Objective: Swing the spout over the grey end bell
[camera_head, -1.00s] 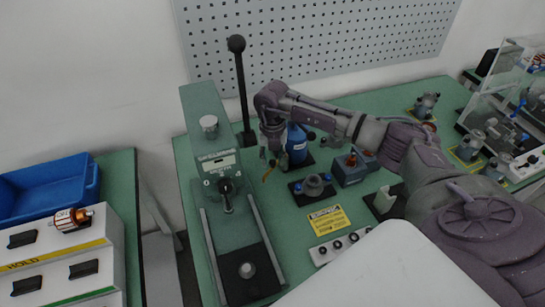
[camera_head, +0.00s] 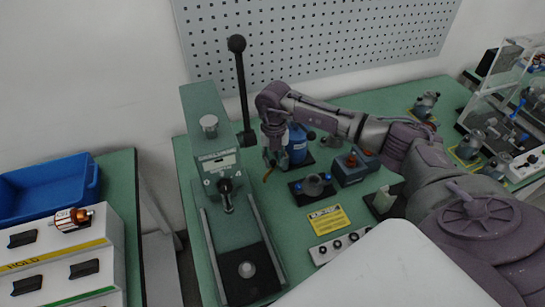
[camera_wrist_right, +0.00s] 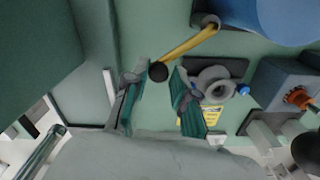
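The spout (camera_wrist_right: 188,45) is a yellow tube coming from the blue canister (camera_wrist_right: 285,15) and ending in a black knob (camera_wrist_right: 158,71). The canister also shows in the head view (camera_head: 297,150), with the spout (camera_head: 268,174) on its left, largely masked by my gripper. The grey end bell (camera_head: 313,185) sits on a dark plate with blue clamps, right of the spout; it also shows in the wrist view (camera_wrist_right: 214,84). My right gripper (camera_wrist_right: 160,82) is open, its fingers apart on either side of the black knob. Contact cannot be told. My left gripper is not in view.
A green press (camera_head: 213,150) with a tall lever (camera_head: 241,90) stands left of my gripper. A blue-grey box (camera_head: 350,168) with red buttons stands right of the end bell. A yellow label (camera_head: 328,220) and a white switch strip (camera_head: 340,246) lie in front.

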